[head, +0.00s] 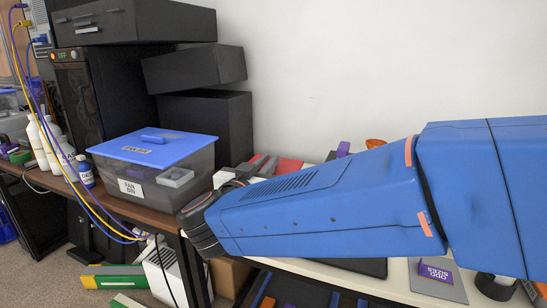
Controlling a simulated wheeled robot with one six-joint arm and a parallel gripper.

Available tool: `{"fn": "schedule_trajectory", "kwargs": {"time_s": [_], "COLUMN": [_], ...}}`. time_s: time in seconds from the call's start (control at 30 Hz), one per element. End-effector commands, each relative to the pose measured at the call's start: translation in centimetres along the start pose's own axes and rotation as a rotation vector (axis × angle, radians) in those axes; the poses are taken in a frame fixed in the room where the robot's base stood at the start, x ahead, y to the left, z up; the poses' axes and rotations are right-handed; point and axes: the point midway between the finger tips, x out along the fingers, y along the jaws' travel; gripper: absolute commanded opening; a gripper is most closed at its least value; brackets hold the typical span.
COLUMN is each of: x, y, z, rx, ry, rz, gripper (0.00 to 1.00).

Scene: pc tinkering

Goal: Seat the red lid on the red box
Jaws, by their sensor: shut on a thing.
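My blue arm crosses the head view from the right and ends in a black joint at the table's near edge. My gripper is not visible; the arm may hide it. A flat red piece (288,166) shows just above the arm at the back of the table. Its lower part is hidden behind the arm. I cannot tell whether it is the red lid or part of the red box. No other part of either is clearly visible.
A clear bin with a blue lid (160,146) stands left on the brown table. Black cases (210,122) are stacked behind it. Bottles (58,148) and loose cables stand farther left. A purple piece (343,149) and an orange piece (375,143) show behind my arm.

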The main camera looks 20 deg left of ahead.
Motion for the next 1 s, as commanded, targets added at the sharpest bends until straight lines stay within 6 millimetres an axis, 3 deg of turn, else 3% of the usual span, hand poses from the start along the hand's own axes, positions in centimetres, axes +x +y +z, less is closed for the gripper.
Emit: {"fn": "schedule_trajectory", "kwargs": {"time_s": [0.43,1.0], "x": [-0.3,-0.2], "y": [0.0,0.0], "z": [0.2,5.3], "rx": [0.0,-0.002], "ry": [-0.004,-0.005], "rz": [0.0,0.0], "gripper": [0.0,0.0]}}
